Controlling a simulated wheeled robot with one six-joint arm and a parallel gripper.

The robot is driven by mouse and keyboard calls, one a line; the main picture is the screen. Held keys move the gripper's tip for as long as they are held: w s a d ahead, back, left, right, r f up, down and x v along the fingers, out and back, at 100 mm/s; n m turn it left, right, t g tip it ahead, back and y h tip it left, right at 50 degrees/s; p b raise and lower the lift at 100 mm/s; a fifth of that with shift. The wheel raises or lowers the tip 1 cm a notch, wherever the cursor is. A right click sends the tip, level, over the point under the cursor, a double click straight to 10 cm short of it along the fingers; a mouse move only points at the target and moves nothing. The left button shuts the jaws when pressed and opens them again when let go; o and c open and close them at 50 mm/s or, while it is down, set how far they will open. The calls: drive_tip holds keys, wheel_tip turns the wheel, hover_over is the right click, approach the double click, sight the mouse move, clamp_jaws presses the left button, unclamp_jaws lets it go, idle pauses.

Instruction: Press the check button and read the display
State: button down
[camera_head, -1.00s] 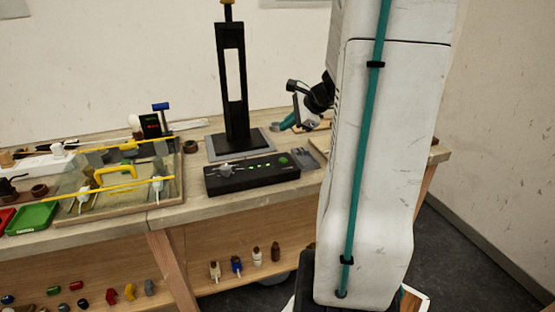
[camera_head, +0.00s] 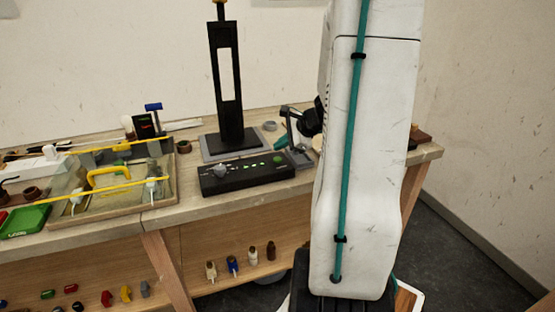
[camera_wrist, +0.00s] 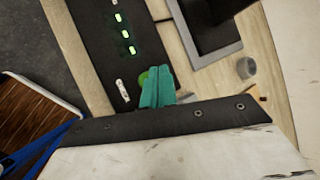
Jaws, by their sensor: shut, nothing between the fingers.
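The black control box (camera_head: 222,182) lies on the bench in front of the dark stand. A round green button (camera_head: 279,160) sits at its right end; in the wrist view the green button (camera_wrist: 143,80) is partly hidden by my fingers. A row of green lit marks (camera_head: 246,166) runs along the box top, and they show as bright green windows (camera_wrist: 124,34) in the wrist view. I cannot read any text there. My gripper (camera_head: 281,143), with teal fingertips, is shut and empty just behind the button; whether it touches is unclear. The teal fingers also fill the wrist view's middle (camera_wrist: 157,88).
A tall dark stand (camera_head: 226,80) on a grey plate rises behind the box. A tray (camera_head: 120,208) with yellow bars and a yellow handle is at left, beside a green tray (camera_head: 24,222). Small bottles (camera_head: 252,256) stand on the shelf below.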

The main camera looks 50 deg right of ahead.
sight(281, 159)
drive_tip(key=shift+f, duration=0.75)
drive_tip(key=shift+f, duration=0.15)
idle(1.4)
drive_tip(key=shift+f, duration=0.25)
drive_tip(key=shift+f, duration=0.35)
idle(0.6)
idle(0.3)
drive_tip(key=shift+r, duration=0.8)
drive_tip(key=shift+r, duration=2.5)
